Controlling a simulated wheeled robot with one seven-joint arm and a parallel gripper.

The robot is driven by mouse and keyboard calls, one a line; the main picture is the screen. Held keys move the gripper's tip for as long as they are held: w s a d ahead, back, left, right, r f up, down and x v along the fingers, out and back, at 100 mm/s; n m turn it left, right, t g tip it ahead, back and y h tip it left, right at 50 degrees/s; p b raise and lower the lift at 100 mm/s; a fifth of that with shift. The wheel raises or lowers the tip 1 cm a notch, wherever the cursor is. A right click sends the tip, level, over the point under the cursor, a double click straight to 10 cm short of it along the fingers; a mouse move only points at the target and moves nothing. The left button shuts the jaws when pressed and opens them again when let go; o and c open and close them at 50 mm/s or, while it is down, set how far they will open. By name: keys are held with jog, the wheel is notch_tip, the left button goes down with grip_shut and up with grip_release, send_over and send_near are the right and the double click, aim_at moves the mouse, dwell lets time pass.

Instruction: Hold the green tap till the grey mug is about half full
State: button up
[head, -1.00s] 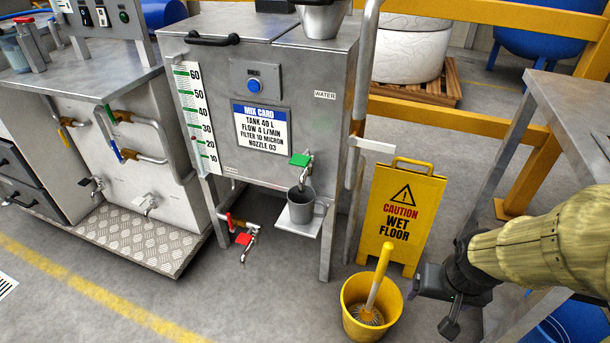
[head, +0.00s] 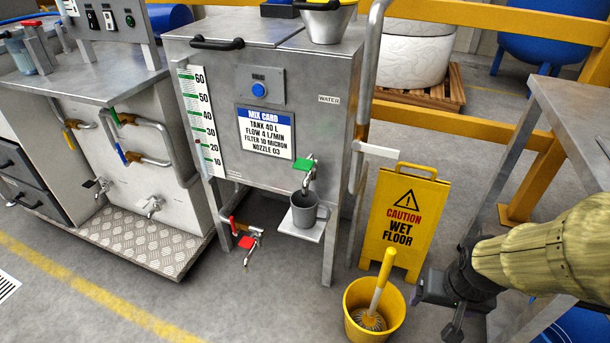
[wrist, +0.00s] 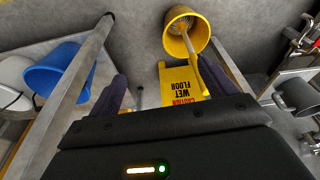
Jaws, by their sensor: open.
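The green tap (head: 304,164) sticks out of the front of the steel tank, low on its right side. The grey mug (head: 306,211) stands upright on a small shelf right under the tap's spout. Its inside looks dark, and I cannot tell its water level. The mug also shows at the right edge of the wrist view (wrist: 297,98). My gripper (head: 425,288) is well to the right of the mug and lower in the picture, apart from tap and mug. In the wrist view its two fingers (wrist: 160,88) are spread, with nothing held between them.
A yellow wet floor sign (head: 404,220) and a yellow bucket with a brush (head: 374,312) stand between my gripper and the mug. A steel table (head: 560,110) is at the right. A red-handled tap (head: 248,243) sits low under the tank.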

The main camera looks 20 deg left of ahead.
jog(key=shift+r, duration=0.1)
jog(key=c, duration=0.3)
jog(key=shift+r+p, duration=0.35)
jog(key=shift+p, duration=0.1)
jog(key=c, duration=0.4)
jog(key=p+v, duration=0.2)
jog(key=w+p+v, duration=0.1)
jog(key=p+v, duration=0.2)
jog(key=shift+r, duration=0.3)
grip_shut()
jog(key=w+p+v, duration=0.3)
jog(key=p+v, duration=1.1)
jog(key=w+r+p+v, duration=0.1)
jog(key=w+p+v, duration=0.2)
jog(key=p+v, duration=1.1)
jog(key=w+r+p+v, duration=0.1)
jog(key=w+p+v, duration=0.2)
jog(key=p+v, duration=1.1)
jog(key=shift+w+p, duration=0.3)
jog(key=shift+p, duration=0.5)
jog(key=shift+r, duration=0.1)
